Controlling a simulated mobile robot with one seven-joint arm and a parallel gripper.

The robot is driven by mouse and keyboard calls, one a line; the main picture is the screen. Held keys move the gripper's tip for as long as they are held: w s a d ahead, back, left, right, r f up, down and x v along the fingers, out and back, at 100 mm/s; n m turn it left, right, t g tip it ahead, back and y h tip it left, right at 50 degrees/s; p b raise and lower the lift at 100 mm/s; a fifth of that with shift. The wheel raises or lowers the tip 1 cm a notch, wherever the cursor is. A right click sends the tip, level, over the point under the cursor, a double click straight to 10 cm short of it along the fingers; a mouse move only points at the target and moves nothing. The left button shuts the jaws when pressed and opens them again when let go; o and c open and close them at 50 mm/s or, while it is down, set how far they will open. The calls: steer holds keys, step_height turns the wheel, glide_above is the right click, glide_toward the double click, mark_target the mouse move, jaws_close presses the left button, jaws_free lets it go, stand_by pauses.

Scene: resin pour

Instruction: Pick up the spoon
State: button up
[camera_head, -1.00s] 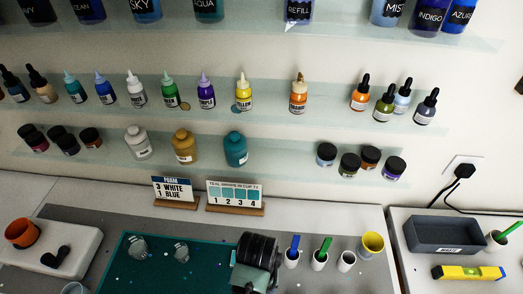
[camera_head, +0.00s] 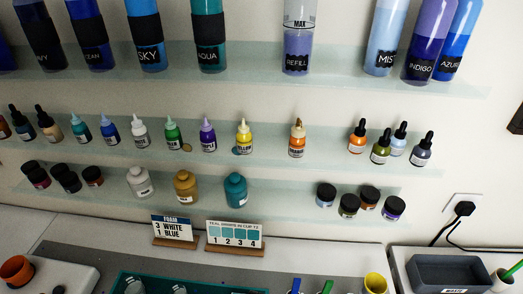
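I cannot make out a spoon for certain. At the bottom edge, the top of a blue stick-like thing (camera_head: 295,286) and of a green one (camera_head: 326,287) show, cut off by the frame. Another green stick (camera_head: 512,268) leans in a white cup (camera_head: 501,280) at the right edge. Whether any of these is the spoon I cannot tell. My gripper is not in view.
Glass shelves on the wall hold large bottles (camera_head: 209,40), dropper bottles (camera_head: 243,137) and jars (camera_head: 185,188). Below are two sign cards (camera_head: 235,233), a teal mat (camera_head: 200,289), a yellow cup (camera_head: 375,284), an orange cup (camera_head: 16,270) and a grey tray (camera_head: 450,272).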

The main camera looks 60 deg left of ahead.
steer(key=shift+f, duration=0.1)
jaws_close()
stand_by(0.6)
